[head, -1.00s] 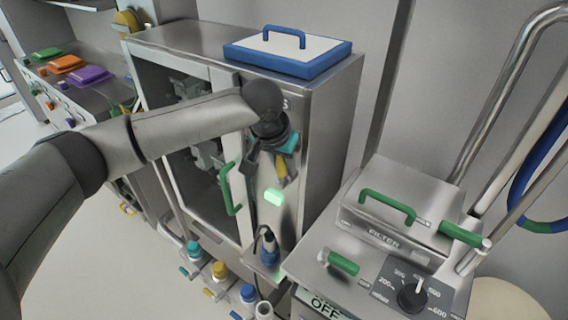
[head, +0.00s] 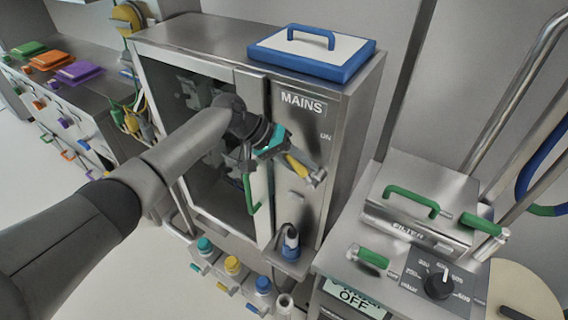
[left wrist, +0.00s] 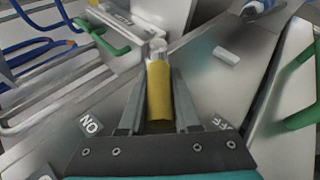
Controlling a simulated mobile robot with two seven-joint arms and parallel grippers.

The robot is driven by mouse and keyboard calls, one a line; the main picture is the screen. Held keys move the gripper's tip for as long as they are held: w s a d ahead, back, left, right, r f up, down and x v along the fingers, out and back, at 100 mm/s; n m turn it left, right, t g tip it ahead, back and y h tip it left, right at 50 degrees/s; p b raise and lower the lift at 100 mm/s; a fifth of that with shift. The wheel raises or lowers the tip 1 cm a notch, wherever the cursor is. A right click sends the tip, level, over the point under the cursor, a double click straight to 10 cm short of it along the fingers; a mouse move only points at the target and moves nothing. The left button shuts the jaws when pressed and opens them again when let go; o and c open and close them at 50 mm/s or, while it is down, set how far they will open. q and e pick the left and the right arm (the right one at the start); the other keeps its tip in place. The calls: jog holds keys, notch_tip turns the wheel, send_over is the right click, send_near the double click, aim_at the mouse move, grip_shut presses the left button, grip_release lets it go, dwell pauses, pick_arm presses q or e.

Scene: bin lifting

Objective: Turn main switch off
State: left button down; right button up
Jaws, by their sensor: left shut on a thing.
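The main switch has a yellow handle with a silver end (head: 301,167), on the front panel of the cabinet marked MAINS (head: 302,103). My left gripper (head: 292,163) is shut on this handle. In the head view the handle slants down to the right. In the left wrist view the yellow handle (left wrist: 159,92) lies between the two fingers. An ON label (left wrist: 91,124) shows left of the fingers and a partly hidden OFF label (left wrist: 222,122) right of them. The small indicator below the switch (head: 299,198) is unlit. My right gripper is not in view.
A blue-rimmed lid (head: 312,54) lies on the cabinet. A green door handle (head: 250,195) is close below my left wrist. A filter machine (head: 405,215) with a knob (head: 439,283) and an OFF display (head: 354,298) stands at right. Several coloured-capped bottles sit below.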

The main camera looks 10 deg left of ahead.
pick_arm(q)
jog(key=shift+w+a+f+h+b, duration=0.1)
jog(key=shift+a+f+h+b, duration=0.1)
jog(key=shift+f+h+b, duration=0.3)
jog(key=shift+w+a+f+h+b, duration=0.15)
jog(key=shift+h+b, duration=0.15)
jog(key=shift+b, duration=0.4)
jog(key=shift+a+f+n+g+h+b, duration=0.1)
jog(key=shift+f+n+g+h+b, duration=0.25)
jog(key=shift+h+b, duration=1.35)
jog(key=shift+a+f+n+g+h+b, duration=0.1)
jog(key=shift+f+n+h+b, duration=0.5)
jog(key=shift+b, duration=1.95)
jog(key=shift+a+f+n+g+h+b, duration=0.15)
jog(key=shift+n+g+h+b, duration=0.15)
jog(key=shift+h+b, duration=1.45)
pick_arm(e)
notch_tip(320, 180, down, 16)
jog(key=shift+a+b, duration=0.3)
jog(key=shift+b, duration=0.1)
pick_arm(q)
jog(key=shift+d+y, duration=0.1)
jog(key=shift+y, duration=0.35)
jog(key=c, duration=0.8)
grip_release()
jog(key=shift+o, duration=0.9)
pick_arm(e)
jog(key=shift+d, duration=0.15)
